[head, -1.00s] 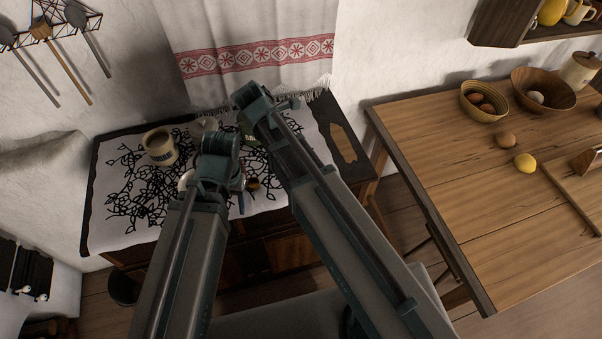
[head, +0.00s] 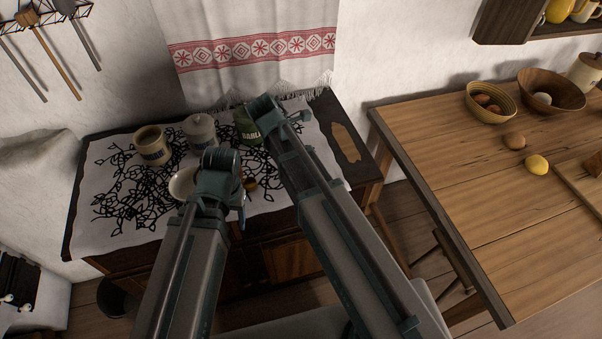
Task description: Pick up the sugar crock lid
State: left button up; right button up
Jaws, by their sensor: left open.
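An open beige crock (head: 152,147) with a dark label stands at the left on the cloth-covered cabinet top. A second, pale crock (head: 201,130), topped by what looks like a lid, stands to its right. A pale round dish or lid (head: 183,184) lies in front, partly hidden by my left arm; I cannot tell which it is. I cannot read which crock is the sugar one. My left gripper (head: 241,207) is open, mostly hidden behind its wrist, right of the pale round piece. My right gripper (head: 298,117) is near the green tin; its fingers are unclear.
A green lettered tin (head: 246,127) stands right of the pale crock, partly behind my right arm. A small brass-coloured item (head: 250,184) lies near my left wrist. A wooden table (head: 440,165) with bowls stands to the right.

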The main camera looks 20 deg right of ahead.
pick_arm(q)
jog(key=shift+f, duration=0.2)
pick_arm(e)
jog(key=shift+f, duration=0.2)
grip_shut()
pick_arm(q)
jog(key=shift+r, duration=0.15)
pick_arm(e)
jog(key=shift+r, duration=0.15)
